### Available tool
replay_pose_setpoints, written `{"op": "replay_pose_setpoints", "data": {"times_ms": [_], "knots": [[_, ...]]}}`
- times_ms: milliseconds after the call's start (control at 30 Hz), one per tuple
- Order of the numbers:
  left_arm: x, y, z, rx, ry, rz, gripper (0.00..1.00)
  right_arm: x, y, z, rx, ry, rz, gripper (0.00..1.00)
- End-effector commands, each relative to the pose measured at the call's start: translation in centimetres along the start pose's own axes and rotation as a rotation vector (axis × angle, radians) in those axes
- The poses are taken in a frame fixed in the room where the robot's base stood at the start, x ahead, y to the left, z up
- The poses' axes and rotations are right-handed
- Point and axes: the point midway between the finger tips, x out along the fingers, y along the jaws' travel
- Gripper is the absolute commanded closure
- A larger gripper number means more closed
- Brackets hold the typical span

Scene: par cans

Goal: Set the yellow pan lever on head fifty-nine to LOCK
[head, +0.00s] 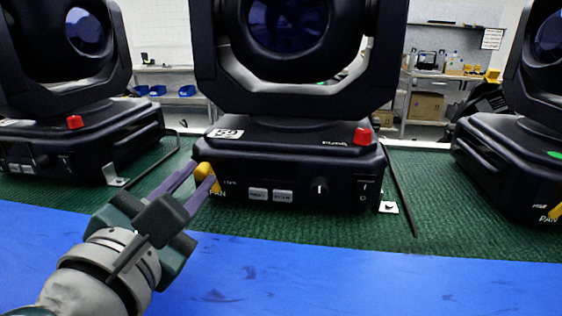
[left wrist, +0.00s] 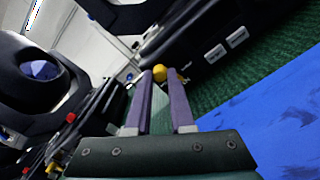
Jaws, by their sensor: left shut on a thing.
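Head fifty-nine (head: 290,168) is the black moving head in the middle of the head view, with a white label reading 59 (head: 226,134). Its yellow pan lever (head: 204,171) is at the left end of its front panel, beside the printed word PAN. My left gripper (head: 199,182) comes in from the lower left with its purple fingers shut on the lever. In the left wrist view the yellow lever knob (left wrist: 159,72) shows between the fingertips. The fingers hide part of the lever and of any marks around it. My right gripper is not in view.
Other moving heads stand at the left (head: 75,140) and right (head: 520,160). A red knob (head: 362,136) sits on head fifty-nine's base. Green matting (head: 330,222) lies under the heads, with a clear blue strip (head: 330,280) in front. Cables and small brackets lie between the heads.

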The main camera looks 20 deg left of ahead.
Motion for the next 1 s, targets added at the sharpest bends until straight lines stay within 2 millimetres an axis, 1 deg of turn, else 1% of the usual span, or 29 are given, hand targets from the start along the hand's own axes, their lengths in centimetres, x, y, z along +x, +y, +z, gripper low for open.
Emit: {"op": "replay_pose_setpoints", "data": {"times_ms": [33,100,400,700,1000], "knots": [[0.0,0.2,0.5,0.041,0.003,-0.002,1.00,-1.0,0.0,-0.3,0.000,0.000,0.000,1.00],[0.0,0.0,0.7,0.107,0.002,-0.002,1.00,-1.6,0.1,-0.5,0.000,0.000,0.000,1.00],[0.0,-0.7,1.2,0.392,0.001,-0.002,1.00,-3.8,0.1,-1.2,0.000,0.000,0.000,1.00],[0.0,-1.4,1.4,0.633,0.000,-0.002,1.00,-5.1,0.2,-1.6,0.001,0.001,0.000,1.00],[0.0,-1.9,1.4,0.778,0.000,-0.001,1.00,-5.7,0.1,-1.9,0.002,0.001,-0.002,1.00]]}}
